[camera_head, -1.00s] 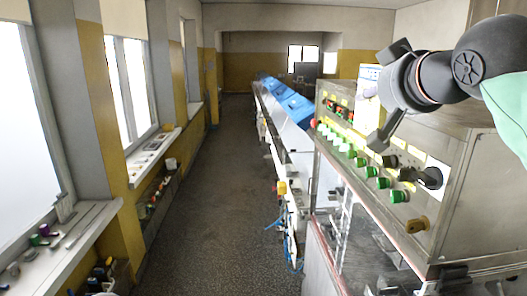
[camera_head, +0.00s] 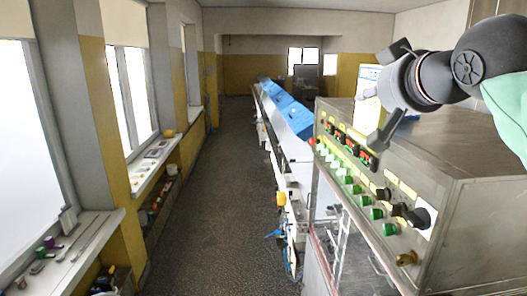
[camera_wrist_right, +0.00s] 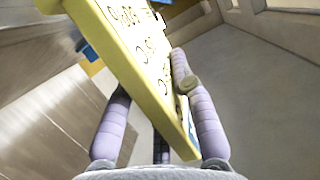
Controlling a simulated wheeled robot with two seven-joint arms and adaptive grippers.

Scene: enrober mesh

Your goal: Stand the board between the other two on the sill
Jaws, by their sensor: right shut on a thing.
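My right gripper (camera_head: 384,95) is shut on a board (camera_head: 368,80), held in the air at the upper right of the head view. In the right wrist view the board (camera_wrist_right: 135,65) is tilted between the two fingers. It has a pale yellow edge and a light face with dark writing. A white window sill (camera_head: 92,252) runs along the left, with a further sill (camera_head: 152,172) beyond it. A small grey upright piece (camera_head: 67,218) stands at the far end of the near sill. I cannot make out the other two boards for certain. My left gripper is not in view.
A steel machine (camera_head: 470,220) with green knobs and buttons stands below the gripper. A long line with blue covers (camera_head: 292,115) runs back from it. Small items, including a green one (camera_head: 50,242), lie on the near sill. The aisle floor (camera_head: 210,200) is clear.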

